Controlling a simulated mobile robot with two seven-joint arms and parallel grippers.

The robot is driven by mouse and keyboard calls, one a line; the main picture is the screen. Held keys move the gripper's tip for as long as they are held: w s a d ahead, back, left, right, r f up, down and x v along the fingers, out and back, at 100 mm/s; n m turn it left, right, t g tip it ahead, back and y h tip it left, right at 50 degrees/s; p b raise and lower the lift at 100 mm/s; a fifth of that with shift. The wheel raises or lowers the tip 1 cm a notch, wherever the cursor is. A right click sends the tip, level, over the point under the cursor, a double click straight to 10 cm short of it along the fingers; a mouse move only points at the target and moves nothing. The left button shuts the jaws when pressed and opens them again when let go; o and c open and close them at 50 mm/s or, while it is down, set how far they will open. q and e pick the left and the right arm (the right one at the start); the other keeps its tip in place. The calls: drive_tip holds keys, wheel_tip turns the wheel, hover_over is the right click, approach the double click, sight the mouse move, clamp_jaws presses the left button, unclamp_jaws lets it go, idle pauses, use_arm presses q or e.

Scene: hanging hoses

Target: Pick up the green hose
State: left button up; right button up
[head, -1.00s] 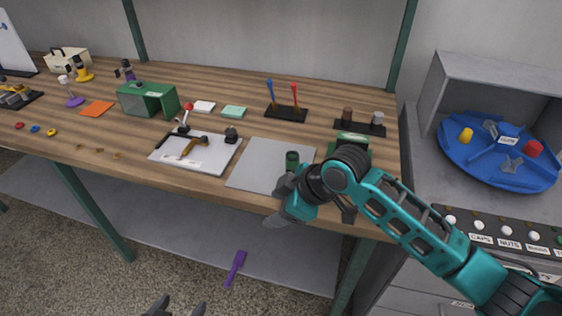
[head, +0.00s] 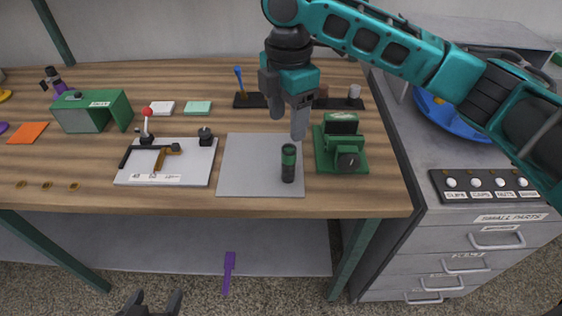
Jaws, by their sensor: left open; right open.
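A short dark upright cylinder with a green band (head: 288,163) stands on the grey mat (head: 245,165). It is the nearest match for the green hose; I cannot tell for sure that it is a hose. My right gripper (head: 288,128) is open and empty, with its fingers pointing down above the mat, over and just behind the cylinder and apart from it. My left gripper (head: 154,302) is open and empty at the bottom edge, in front of the bench and low.
A green machine (head: 340,147) stands close right of the cylinder. A white board (head: 197,170) with a clamp and tools lies left of the mat. A green box (head: 88,113) stands further left. A purple tool (head: 228,272) lies below the bench. Drawers (head: 480,238) stand at right.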

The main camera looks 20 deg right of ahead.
sight(289, 161)
wheel_tip(289, 161, down, 8)
drive_tip(key=shift+d+r+b, duration=0.1)
drive_tip(key=shift+r+b, duration=0.15)
drive_tip(key=shift+b, duration=0.2)
drive_tip(key=f, duration=0.5)
drive_tip(key=shift+w+d+f+b, duration=0.1)
drive_tip(key=shift+w+d+b, duration=0.05)
drive_tip(key=shift+d+b, duration=0.15)
drive_tip(key=shift+a, duration=0.1)
drive_tip(key=c, duration=1.1)
clamp_jaws()
